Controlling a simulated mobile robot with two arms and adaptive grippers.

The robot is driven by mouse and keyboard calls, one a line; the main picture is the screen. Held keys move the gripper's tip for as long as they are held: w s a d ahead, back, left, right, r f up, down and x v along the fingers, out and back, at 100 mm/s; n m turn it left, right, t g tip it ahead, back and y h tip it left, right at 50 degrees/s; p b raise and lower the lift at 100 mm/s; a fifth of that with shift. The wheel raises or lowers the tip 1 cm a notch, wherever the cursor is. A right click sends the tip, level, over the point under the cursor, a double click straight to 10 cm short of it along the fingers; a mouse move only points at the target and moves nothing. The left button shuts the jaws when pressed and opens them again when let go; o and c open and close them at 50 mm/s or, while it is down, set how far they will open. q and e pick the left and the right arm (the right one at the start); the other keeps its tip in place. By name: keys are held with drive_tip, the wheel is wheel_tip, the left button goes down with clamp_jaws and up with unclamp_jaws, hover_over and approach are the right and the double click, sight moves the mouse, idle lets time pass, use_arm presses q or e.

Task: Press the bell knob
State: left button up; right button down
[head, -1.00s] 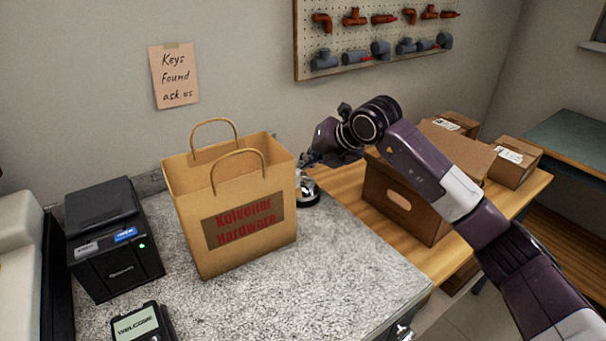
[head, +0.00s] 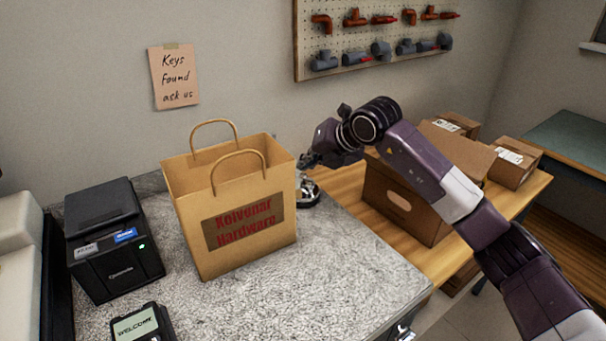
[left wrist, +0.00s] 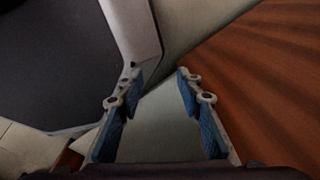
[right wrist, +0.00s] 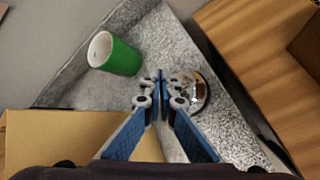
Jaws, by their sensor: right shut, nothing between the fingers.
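The bell (head: 309,194) is a shiny chrome dome on a dark base. It stands on the grey speckled counter, just right of the paper bag, partly hidden by the bag and my gripper. My right gripper (head: 304,161) is over the bell, pointing down, shut and empty. In the right wrist view the bell (right wrist: 198,92) shows beside and partly behind the shut fingertips (right wrist: 163,78). Its knob is not clearly visible, and I cannot tell whether the fingertips touch it. My left gripper (left wrist: 159,78) is open and empty in the left wrist view, away from the bell.
A paper bag (head: 190,220) stands close to the bell. A green cup (right wrist: 122,57) lies or stands behind it, in the right wrist view. A printer (head: 120,265) and a card terminal (head: 142,324) are at left. Boxes (head: 400,200) stand on the wooden table.

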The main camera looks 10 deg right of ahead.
sight(306, 176)
drive_tip(key=shift+f, duration=0.15)
drive_tip(key=shift+f+b, duration=0.3)
drive_tip(key=shift+b, duration=0.1)
drive_tip(key=shift+f, duration=0.25)
drive_tip(key=shift+r, duration=0.7)
drive_tip(key=shift+r+p, duration=1.85)
drive_tip(key=shift+r, duration=1.2)
drive_tip(key=shift+f, duration=0.1)
